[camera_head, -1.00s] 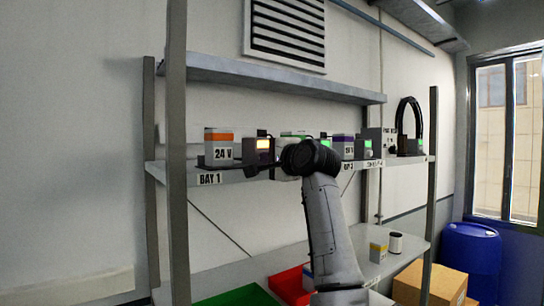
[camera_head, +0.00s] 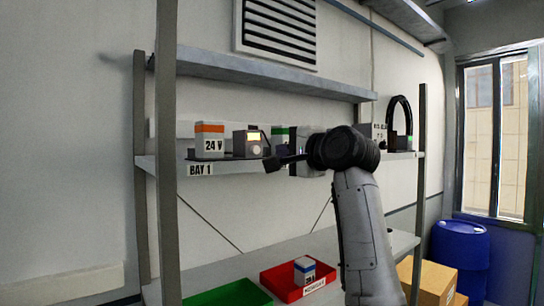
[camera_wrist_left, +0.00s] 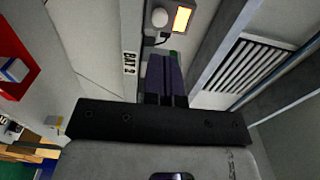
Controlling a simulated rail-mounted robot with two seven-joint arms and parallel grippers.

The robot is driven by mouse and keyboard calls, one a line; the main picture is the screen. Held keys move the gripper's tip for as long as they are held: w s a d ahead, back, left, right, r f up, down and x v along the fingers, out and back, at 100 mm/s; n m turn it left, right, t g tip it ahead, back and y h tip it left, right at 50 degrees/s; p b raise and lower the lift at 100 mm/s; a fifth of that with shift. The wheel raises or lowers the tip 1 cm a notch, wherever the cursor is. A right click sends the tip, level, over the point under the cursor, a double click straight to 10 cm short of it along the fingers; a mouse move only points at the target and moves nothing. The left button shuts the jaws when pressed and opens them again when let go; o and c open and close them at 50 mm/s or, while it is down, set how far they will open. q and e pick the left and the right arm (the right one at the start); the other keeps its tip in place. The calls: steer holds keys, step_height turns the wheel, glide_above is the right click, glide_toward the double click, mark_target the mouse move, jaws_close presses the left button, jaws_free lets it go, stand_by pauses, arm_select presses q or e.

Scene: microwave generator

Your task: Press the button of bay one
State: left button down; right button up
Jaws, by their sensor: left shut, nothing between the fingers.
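The bay one unit (camera_head: 245,150) stands on the shelf above the "BAY 1" label (camera_head: 200,169). It is a grey box with a lit yellow screen (camera_head: 253,137) and a small round button below the screen. A 24 V box with an orange band (camera_head: 209,142) stands to its left. My left gripper (camera_head: 268,164) is shut and empty. Its tip points left, just below and right of the unit in the head view; contact cannot be told. In the left wrist view the shut fingers (camera_wrist_left: 165,62) point towards a pale round button (camera_wrist_left: 160,18) beside a lit screen (camera_wrist_left: 182,18). My right gripper is not in view.
An upper shelf (camera_head: 270,75) runs above. On the lower shelf are a green bin (camera_head: 230,293) and a red bin (camera_head: 272,280) with a blue-banded box (camera_head: 305,268). My arm hides units farther right. A blue barrel (camera_head: 460,248) and cardboard box (camera_head: 432,278) stand right.

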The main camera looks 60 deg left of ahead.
arm_select(q)
steer(key=shift+w+d, duration=0.15)
steer(key=shift+d, duration=1.75)
stand_by(1.4)
